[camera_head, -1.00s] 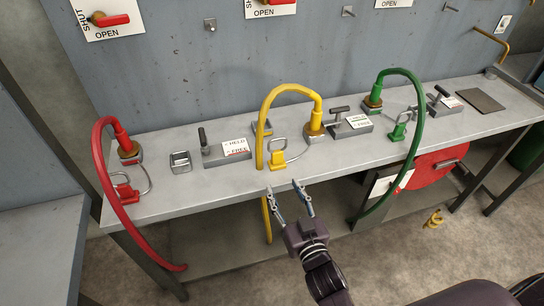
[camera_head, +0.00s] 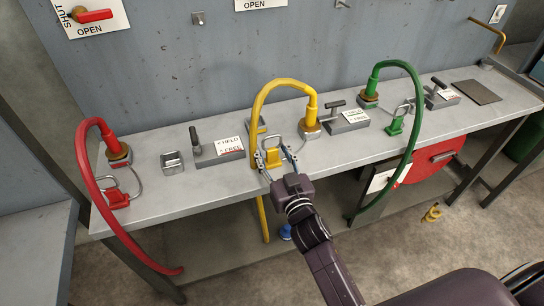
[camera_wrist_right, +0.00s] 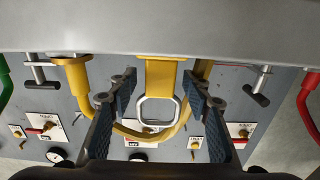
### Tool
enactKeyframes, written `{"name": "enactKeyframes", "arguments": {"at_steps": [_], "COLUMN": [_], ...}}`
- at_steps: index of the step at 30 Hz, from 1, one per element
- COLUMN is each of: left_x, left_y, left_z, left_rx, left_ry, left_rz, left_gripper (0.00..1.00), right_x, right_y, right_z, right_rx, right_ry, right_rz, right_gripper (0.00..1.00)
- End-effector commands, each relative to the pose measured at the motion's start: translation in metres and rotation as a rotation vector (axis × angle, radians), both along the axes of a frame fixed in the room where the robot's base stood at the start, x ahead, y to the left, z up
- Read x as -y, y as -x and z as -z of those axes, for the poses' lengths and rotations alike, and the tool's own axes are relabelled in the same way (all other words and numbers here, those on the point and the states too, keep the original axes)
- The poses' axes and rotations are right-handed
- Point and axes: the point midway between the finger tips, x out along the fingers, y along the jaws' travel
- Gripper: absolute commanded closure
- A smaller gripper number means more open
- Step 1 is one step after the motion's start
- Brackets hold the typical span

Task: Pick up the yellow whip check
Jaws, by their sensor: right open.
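The yellow whip check (camera_head: 273,156) is a small yellow block with a grey metal loop and a thin cable. It stands at the front of the bench (camera_head: 200,190), beside the yellow hose (camera_head: 258,105). My right gripper (camera_head: 275,162) is open, with its fingers on either side of the yellow block. In the right wrist view, the whip check's yellow part (camera_wrist_right: 161,72) and its metal loop (camera_wrist_right: 157,112) lie between the two open fingers, with a visible gap on each side. My left gripper is not in view.
A red hose (camera_head: 98,190) with its red whip check (camera_head: 117,198) is at the left. A green hose (camera_head: 416,120) with its green whip check (camera_head: 395,125) is at the right.

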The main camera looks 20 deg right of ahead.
Motion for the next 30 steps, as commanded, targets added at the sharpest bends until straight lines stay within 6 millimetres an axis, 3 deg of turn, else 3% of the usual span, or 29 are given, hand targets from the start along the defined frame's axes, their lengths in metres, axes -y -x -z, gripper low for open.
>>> {"name": "enactKeyframes", "arguments": {"at_steps": [5,16,25,30], "left_x": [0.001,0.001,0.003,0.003], "left_y": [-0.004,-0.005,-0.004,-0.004], "left_z": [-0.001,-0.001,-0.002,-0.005], "left_rx": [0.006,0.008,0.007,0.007], "left_ry": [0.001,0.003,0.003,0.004], "left_rz": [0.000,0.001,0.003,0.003], "left_gripper": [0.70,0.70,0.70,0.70], "right_x": [0.000,0.000,0.000,0.000], "right_y": [0.000,0.001,0.000,0.000], "right_z": [0.000,0.000,-0.003,-0.017], "right_rx": [-0.001,-0.001,0.001,0.004], "right_ry": [0.000,0.000,0.001,0.002], "right_rz": [0.000,0.000,-0.001,-0.001], "right_gripper": [0.56,0.97,0.98,0.98]}}
